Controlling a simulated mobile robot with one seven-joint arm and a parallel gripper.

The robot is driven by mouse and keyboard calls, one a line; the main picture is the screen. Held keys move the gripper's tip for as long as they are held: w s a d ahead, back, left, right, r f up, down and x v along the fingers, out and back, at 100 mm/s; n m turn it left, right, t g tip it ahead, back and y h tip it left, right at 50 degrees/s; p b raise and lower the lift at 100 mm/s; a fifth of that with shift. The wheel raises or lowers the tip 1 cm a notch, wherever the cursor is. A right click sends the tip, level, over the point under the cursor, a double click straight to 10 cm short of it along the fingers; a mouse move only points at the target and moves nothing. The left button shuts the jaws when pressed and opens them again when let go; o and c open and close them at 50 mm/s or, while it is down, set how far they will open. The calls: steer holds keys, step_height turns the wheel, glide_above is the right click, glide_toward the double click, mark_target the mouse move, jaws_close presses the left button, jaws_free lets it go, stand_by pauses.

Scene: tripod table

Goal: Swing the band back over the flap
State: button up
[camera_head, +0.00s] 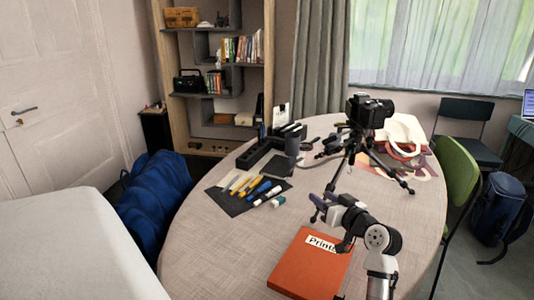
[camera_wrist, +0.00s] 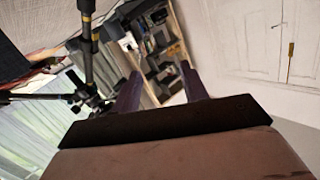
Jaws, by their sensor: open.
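An orange-red folder or box (camera_head: 311,264) with a white label reading "Prints" lies flat on the round table (camera_head: 225,240), near its front edge. I cannot make out a separate band or flap on it. My gripper (camera_head: 320,206) is above the table just beyond the orange item, pointing left and away from it. My arm hides the item's right side. In the wrist view the two fingers of my gripper (camera_wrist: 160,88) stand apart with nothing between them. The orange item does not show clearly there.
A camera (camera_head: 369,110) on a small tripod (camera_head: 352,160) stands close behind my gripper; its legs also show in the wrist view (camera_wrist: 87,45). Markers (camera_head: 250,188) lie on a dark mat to the left. A black organizer (camera_head: 262,150) stands at the back. The table's front left is clear.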

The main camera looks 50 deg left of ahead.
steer(key=s+a+r+n+t+y+b, duration=0.1)
steer(key=s+r+n+t+y+b, duration=0.2)
steer(key=s+r+y, duration=0.5)
steer(key=shift+s+a+r+n+t+y+b, duration=0.35)
steer(key=shift+s+r+t, duration=0.85)
steer(key=shift+s+r, duration=5.4)
steer(key=shift+w+d+r, duration=0.15)
steer(key=shift+w+r, duration=0.35)
steer(key=shift+w, duration=0.05)
